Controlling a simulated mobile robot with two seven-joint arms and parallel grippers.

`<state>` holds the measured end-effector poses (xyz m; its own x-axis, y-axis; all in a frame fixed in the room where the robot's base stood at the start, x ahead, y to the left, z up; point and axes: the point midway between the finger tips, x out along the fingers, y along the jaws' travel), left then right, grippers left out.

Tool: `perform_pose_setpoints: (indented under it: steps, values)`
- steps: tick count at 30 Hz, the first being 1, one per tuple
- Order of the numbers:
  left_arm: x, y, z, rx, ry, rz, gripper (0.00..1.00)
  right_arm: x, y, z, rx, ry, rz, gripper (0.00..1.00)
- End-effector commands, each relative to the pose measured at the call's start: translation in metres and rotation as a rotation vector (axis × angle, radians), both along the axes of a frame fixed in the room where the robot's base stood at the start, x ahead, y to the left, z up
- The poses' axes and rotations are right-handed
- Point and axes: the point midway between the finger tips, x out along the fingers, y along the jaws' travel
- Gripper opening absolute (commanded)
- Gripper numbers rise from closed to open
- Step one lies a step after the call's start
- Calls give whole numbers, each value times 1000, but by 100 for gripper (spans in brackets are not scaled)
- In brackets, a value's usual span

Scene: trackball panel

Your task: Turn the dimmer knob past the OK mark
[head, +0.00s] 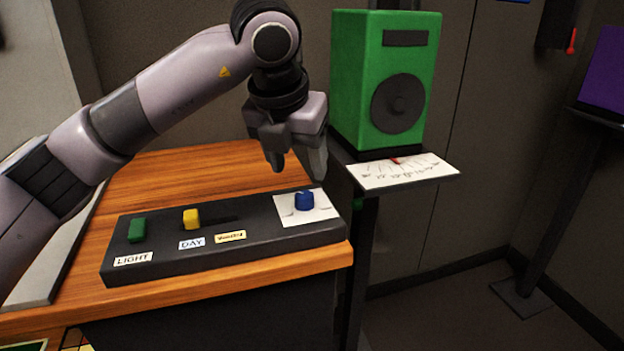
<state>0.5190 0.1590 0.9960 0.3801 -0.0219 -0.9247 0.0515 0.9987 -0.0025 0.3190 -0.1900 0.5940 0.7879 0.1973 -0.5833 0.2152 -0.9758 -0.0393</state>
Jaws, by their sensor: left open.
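The blue knob (304,201) sits on a white marked plate (289,212) at the right end of a dark control panel (180,259). The marks on the plate are too small to read, so I cannot make out an OK mark. My left gripper (297,167) points down above the blue knob, a little behind and to the left of it in the picture. Its two fingers are apart with nothing between them, and it appears clear of the knob. My right gripper is not in view.
The panel also carries a green switch (138,230) by a LIGHT label and a yellow slider (191,219) above a DAY label. A green speaker-like box (350,80) stands right of the gripper, with a white scale card (430,172) before it. Wooden tabletop (165,170) behind the panel is clear.

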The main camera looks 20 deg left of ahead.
Motion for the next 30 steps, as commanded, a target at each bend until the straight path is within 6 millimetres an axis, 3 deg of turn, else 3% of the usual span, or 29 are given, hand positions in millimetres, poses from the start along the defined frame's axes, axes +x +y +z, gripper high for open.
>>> perform_pose_setpoints:
  steps: [15, 26, 30]
  values:
    - [24, 0, -59, 4, 1, 5, 58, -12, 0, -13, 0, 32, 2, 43]
    - [27, -1, -65, 3, 0, 4, 58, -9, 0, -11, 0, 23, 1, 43]
    - [27, -1, -65, 3, 0, 4, 16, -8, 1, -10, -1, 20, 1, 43]
